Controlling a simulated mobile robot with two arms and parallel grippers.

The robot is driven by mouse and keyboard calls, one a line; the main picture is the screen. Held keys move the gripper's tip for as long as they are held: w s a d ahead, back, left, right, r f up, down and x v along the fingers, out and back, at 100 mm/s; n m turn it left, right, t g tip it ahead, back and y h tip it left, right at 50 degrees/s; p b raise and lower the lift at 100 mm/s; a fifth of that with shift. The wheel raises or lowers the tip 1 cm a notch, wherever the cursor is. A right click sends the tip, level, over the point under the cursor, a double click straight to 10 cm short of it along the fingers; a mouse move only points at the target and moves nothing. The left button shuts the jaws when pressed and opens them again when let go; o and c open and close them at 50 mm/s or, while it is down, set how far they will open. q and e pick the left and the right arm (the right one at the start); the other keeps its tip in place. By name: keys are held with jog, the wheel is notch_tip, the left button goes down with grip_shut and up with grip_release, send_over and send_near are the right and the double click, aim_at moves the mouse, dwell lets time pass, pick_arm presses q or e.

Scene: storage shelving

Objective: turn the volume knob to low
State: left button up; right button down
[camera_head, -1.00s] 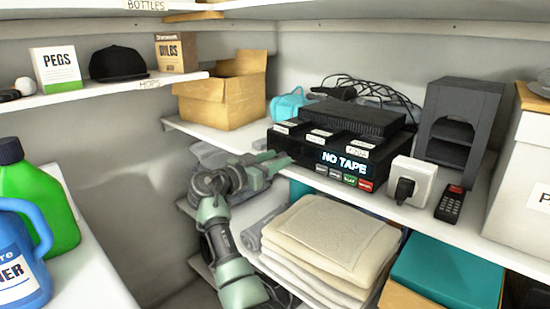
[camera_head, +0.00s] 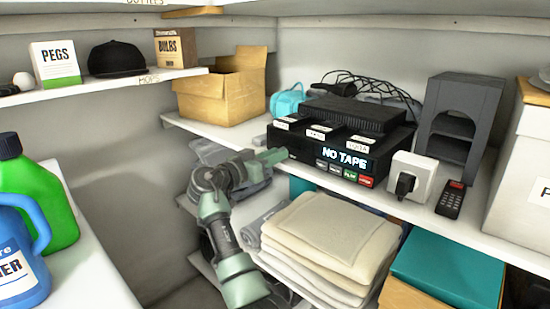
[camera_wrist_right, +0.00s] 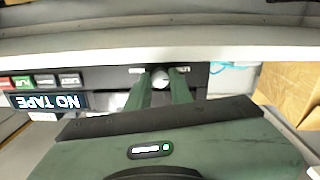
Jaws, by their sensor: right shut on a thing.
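A black tape player (camera_head: 310,158) with a lit "NO TAPE" display sits on the middle shelf in the head view. Its volume knob (camera_wrist_right: 160,78) is a small round pale knob on the front panel, with a small label on either side in the wrist view. My right gripper (camera_wrist_right: 161,84) is shut on the knob, its two green fingers on either side of it. In the head view the right gripper (camera_head: 280,155) meets the player's left front end and hides the knob. The knob's exact setting is too small to read. My left gripper is not in view.
A white plug box (camera_head: 412,178), a black remote (camera_head: 451,200) and a dark grey stand (camera_head: 459,125) are to the player's right. A cardboard box (camera_head: 222,92) stands to its left. Folded towels (camera_head: 330,238) lie on the shelf below, close to my right arm.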

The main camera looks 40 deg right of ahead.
jog(key=shift+n, duration=3.1)
jog(key=c, duration=1.3)
grip_release()
jog(key=shift+s, duration=0.1)
jog(key=shift+o, duration=0.2)
jog(key=shift+f, duration=0.1)
